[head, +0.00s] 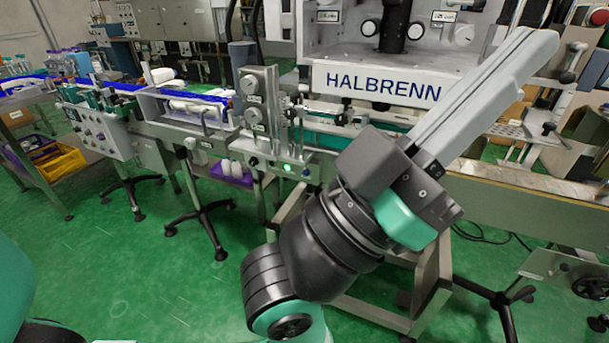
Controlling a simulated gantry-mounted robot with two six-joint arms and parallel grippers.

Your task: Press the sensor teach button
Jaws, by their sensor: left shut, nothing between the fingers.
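My left gripper (538,48) is large in the foreground, with its long grey fingers together and nothing between them. The fingers point up and to the right, in front of the white HALBRENN machine (335,80). A green light (288,168) glows on a small control strip below the grey dial plates (255,110), left of my gripper and apart from it. I cannot tell which part is the sensor teach button; the controls there are too small to read. My gripper and wrist hide part of the machine's right side and the conveyor behind. My right gripper is out of view.
A conveyor with blue rails (200,95) runs to the left, beside a control panel (100,135) with knobs. A red button (597,15) is at the top right. Yellow and purple crates (58,163) sit at the left. The green floor between the stands is mostly open.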

